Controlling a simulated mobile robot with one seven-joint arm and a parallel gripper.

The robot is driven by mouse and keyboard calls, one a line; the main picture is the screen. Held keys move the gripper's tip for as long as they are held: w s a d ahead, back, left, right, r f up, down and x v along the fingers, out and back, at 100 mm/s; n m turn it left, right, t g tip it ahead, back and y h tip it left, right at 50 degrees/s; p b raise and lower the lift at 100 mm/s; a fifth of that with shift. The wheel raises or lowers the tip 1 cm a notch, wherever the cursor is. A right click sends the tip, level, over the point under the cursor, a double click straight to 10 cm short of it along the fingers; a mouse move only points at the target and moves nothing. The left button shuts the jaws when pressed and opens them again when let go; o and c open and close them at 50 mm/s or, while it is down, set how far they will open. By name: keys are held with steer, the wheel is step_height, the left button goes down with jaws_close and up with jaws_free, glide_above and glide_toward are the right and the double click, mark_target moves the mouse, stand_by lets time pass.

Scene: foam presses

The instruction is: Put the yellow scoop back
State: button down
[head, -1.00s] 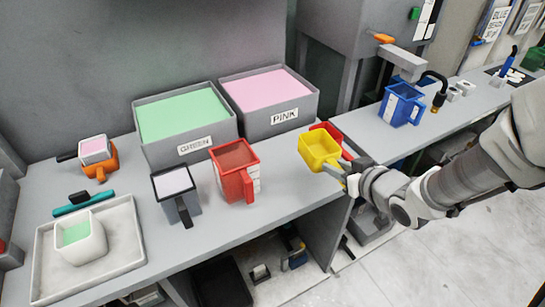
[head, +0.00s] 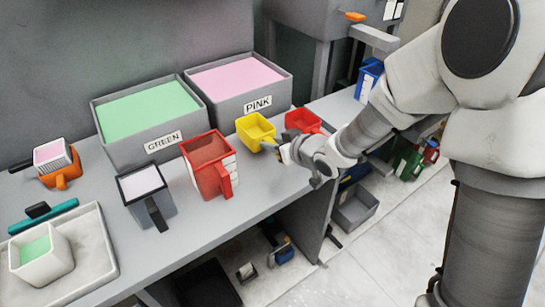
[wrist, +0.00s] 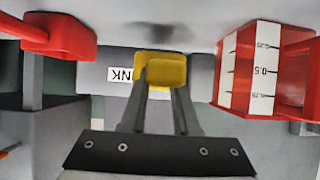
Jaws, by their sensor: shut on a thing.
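The yellow scoop (head: 256,128) is in my gripper (head: 284,152), over the bench in front of the PINK bin. My gripper is shut on its handle; the fingers hide part of the handle. In the wrist view the scoop (wrist: 165,71) sits between the fingertips (wrist: 160,92), in front of the PINK label. A red scoop (head: 303,120) is just right of the yellow one in the head view. I cannot tell whether the yellow scoop touches the bench.
The PINK bin (head: 284,99) and GREEN bin (head: 172,145) stand at the back. A red measuring jug (head: 209,168) and a grey jug (head: 146,196) stand left of the scoop. A white tray (head: 98,250) holds a cup of green material. The bench's front edge is close.

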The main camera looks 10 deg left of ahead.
steer(key=shift+w+f+b, duration=0.1)
steer(key=shift+f+b, duration=0.45)
steer(key=shift+f, duration=1.45)
steer(key=shift+f+b, duration=0.3)
steer(key=c, duration=0.7)
jaws_free()
steer(key=shift+r, duration=0.1)
steer(key=shift+o, duration=0.2)
steer(key=shift+r, duration=0.1)
